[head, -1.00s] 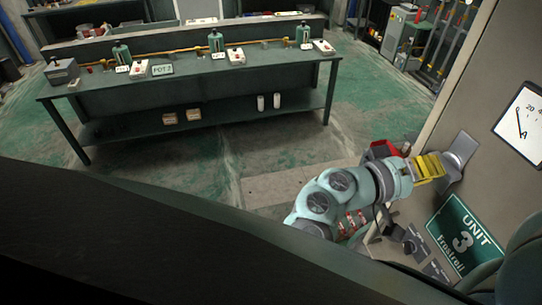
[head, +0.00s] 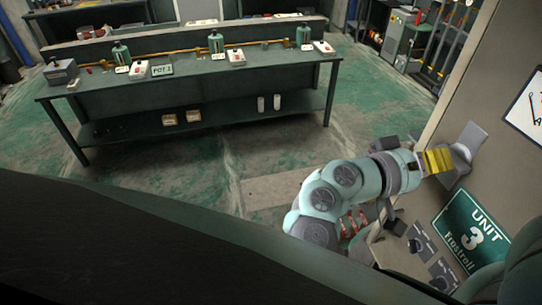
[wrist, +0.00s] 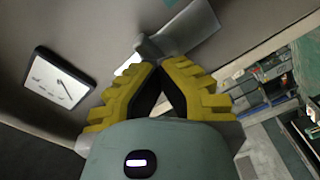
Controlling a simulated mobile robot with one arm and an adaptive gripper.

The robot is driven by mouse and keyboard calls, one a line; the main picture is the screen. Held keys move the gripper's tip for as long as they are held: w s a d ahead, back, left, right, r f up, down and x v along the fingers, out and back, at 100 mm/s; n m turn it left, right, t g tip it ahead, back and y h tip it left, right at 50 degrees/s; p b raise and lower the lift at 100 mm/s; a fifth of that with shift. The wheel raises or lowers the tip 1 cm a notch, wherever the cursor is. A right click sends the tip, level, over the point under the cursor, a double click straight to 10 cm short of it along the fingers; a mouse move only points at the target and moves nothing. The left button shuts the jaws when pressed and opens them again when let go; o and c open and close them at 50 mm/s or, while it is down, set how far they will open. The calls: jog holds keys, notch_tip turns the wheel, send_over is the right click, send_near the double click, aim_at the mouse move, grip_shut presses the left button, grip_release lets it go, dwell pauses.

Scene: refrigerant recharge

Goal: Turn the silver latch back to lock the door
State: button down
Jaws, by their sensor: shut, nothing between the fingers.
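The silver latch (head: 468,143) is a flat grey handle on the beige door panel (head: 503,165) at the right of the head view. In the wrist view the latch (wrist: 180,28) lies just beyond my fingertips, tilted up to the right. My gripper (head: 450,160) has yellow fingers, closed together at the tips with nothing between them. In the wrist view its tips (wrist: 158,65) meet at the lower end of the latch. I cannot tell whether they touch it. My fingers hide part of the latch's base.

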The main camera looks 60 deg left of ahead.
jog(key=shift+f+m+b, duration=0.1)
jog(key=shift+m+b, duration=1)
jog(key=shift+b, duration=0.5)
jog(key=shift+m+b, duration=0.6)
jog(key=shift+b, duration=0.35)
jog(key=shift+m+b, duration=1.3)
jog(key=shift+b, duration=0.85)
jog(key=shift+m+b, duration=0.5)
jog(key=shift+b, duration=0.3)
jog(key=shift+m+b, duration=0.6)
jog(key=shift+b, duration=0.55)
jog(key=shift+m+b, duration=1.7)
jog(key=shift+b, duration=1.3)
